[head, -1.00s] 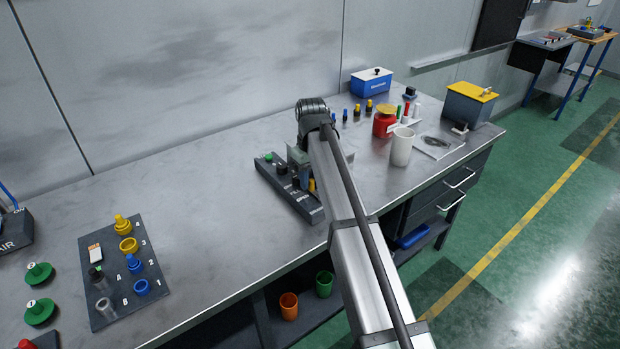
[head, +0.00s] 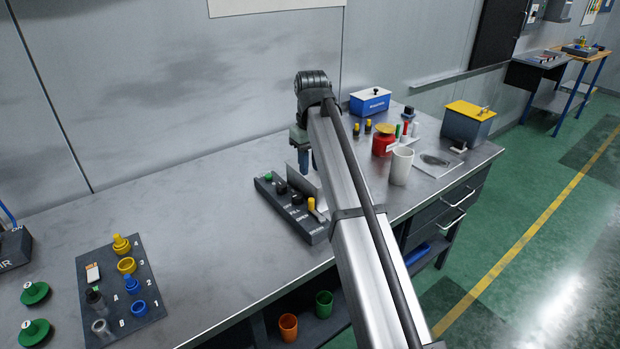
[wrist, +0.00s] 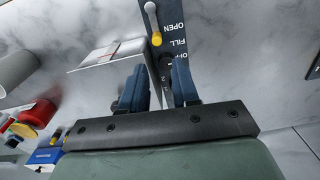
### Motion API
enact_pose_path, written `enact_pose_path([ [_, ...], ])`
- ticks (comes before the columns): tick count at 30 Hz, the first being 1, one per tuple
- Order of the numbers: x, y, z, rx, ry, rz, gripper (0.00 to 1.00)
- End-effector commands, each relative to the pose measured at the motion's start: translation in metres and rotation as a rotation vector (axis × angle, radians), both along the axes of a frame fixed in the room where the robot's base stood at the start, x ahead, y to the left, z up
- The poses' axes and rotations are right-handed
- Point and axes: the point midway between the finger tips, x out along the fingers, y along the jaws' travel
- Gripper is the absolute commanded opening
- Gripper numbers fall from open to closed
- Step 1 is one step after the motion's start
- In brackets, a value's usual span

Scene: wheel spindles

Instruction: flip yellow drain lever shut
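The yellow drain lever (head: 311,204) stands at the near end of a dark control panel (head: 315,238), beside the word OPEN. In the wrist view, the lever's yellow tip (wrist: 157,40) shows on a pale rod, ahead of the fingers. My gripper (head: 304,163) is above the panel, toward the back from the lever and clear of it. In the wrist view, the two blue fingers of my gripper (wrist: 160,85) are apart with nothing held between them. A dark knob on the panel shows beyond the gap. My arm hides part of the bench right of the panel.
A light plate (head: 293,179) stands upright beside the panel, close to the fingers. A white cup (head: 401,166) and red pot (head: 383,141) are to the right. A peg board (head: 95,262) lies at the left. The bench between board and panel is clear.

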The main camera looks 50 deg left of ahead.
Motion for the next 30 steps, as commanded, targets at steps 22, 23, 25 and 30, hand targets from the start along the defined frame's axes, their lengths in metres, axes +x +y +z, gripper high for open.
enact_pose_path([
  [22, 0.0, 0.0, 0.023, 0.0, 0.0, 0.0, 0.3],
  [23, 0.0, 0.0, 0.023, 0.0, 0.0, 0.0, 0.3],
  [25, 0.0, 0.0, 0.023, 0.0, 0.0, 0.0, 0.3],
  [30, 0.011, -0.009, 0.013, -0.001, 0.0, -0.02, 0.3],
])
